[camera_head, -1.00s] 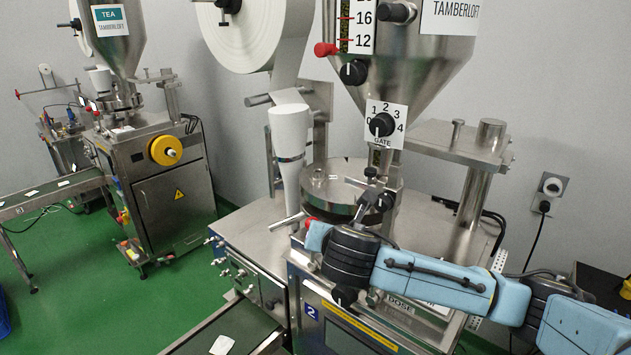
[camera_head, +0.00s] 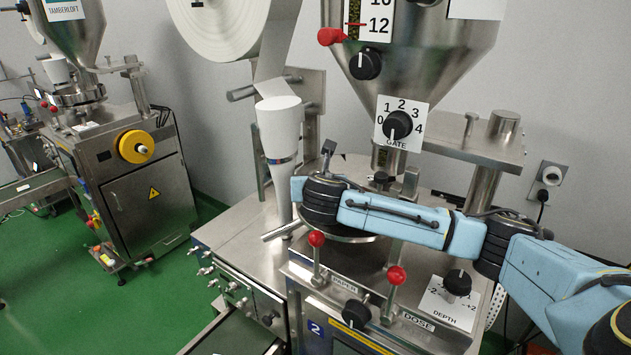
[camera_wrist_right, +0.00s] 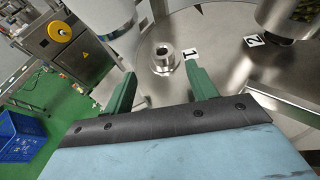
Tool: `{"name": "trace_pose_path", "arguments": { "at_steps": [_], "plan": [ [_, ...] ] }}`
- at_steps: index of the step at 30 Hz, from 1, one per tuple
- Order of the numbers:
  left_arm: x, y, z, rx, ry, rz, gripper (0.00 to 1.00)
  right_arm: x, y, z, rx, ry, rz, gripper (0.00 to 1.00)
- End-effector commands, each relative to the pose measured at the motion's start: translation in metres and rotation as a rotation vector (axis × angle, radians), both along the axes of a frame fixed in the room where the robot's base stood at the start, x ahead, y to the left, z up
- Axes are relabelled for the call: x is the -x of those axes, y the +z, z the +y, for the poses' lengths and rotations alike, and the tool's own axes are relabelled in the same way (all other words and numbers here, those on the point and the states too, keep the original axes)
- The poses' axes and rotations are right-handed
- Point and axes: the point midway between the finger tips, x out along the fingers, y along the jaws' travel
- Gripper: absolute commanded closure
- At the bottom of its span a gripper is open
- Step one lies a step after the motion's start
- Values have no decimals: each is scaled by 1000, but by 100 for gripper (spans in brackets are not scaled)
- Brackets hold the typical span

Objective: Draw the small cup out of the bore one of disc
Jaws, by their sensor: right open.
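The steel disc (camera_wrist_right: 150,48) lies under my right gripper (camera_wrist_right: 158,72) in the right wrist view. A small metal cup (camera_wrist_right: 163,60) stands up from the disc beside the label "1" (camera_wrist_right: 192,54). My right gripper is open, its two green fingers spread wide with nothing between them. The cup shows between and slightly beyond the fingertips, and touches neither as far as I can see. In the head view my right arm covers most of the disc (camera_head: 350,238), and its fingers and the cup are hidden. My left gripper is not in view.
A metal dosing spout (camera_wrist_right: 283,18) hangs over the disc near the label "2" (camera_wrist_right: 255,41). A white paper cone (camera_head: 279,125) stands left of the disc. Red-knobbed posts (camera_head: 316,239) rise at the front. The hopper (camera_head: 440,55) stands behind.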

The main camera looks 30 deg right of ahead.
Motion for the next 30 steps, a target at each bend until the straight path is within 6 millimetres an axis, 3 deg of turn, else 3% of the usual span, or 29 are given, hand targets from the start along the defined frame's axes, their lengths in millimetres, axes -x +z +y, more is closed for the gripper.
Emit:
{"name": "trace_pose_path", "arguments": {
  "at_steps": [3, 7, 16, 27, 30],
  "plan": [
    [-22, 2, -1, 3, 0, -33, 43, -4, -2, -2, 0, 1, 0, 43],
    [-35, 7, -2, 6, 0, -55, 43, -12, -3, -8, 0, -1, 0, 43],
    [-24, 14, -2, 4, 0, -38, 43, -40, -14, -27, 0, 0, 0, 43],
    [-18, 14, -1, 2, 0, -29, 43, -45, -17, -30, 0, 1, -1, 43],
    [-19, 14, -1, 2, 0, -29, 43, -45, -17, -30, 0, 1, 0, 56]
  ]
}}
